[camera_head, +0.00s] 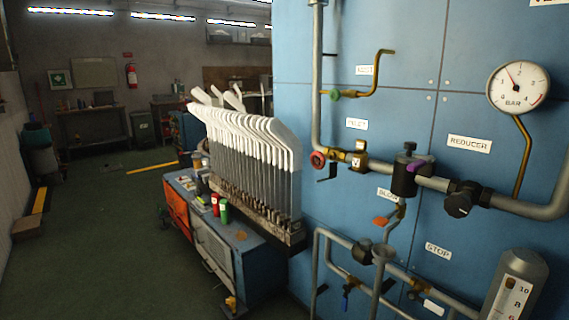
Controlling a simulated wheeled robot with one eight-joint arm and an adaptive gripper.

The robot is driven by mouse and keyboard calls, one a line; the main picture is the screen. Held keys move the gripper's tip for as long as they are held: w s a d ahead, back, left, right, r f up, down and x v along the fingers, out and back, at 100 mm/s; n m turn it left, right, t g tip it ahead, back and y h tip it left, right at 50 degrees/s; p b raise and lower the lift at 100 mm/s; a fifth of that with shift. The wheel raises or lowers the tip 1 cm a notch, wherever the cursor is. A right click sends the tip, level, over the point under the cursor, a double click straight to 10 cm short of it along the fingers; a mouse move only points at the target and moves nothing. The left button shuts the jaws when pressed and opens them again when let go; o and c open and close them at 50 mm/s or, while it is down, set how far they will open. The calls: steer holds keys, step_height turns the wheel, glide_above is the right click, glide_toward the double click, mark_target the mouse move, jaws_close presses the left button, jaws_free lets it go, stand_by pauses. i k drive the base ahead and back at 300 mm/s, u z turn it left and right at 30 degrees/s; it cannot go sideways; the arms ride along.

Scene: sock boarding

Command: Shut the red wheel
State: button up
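The red wheel (318,160) is a small round handwheel on the pipework of the blue panel, right of the picture's middle. It sits at the left end of a brass valve body (345,157), just below the bend of a grey vertical pipe. I cannot tell from this view whether the valve is open or shut. My gripper is not in view, and no part of my arm shows near the wheel.
Pipes and valves crowd the blue panel (400,60): a green wheel (335,94), a black reducer (405,172), a pressure gauge (518,87). A rack of white sock forms (245,135) stands on a blue bench left of the panel. The green floor (100,230) at left is mostly clear.

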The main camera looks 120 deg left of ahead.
mark_target(321, 159)
steer(key=u, duration=4.1)
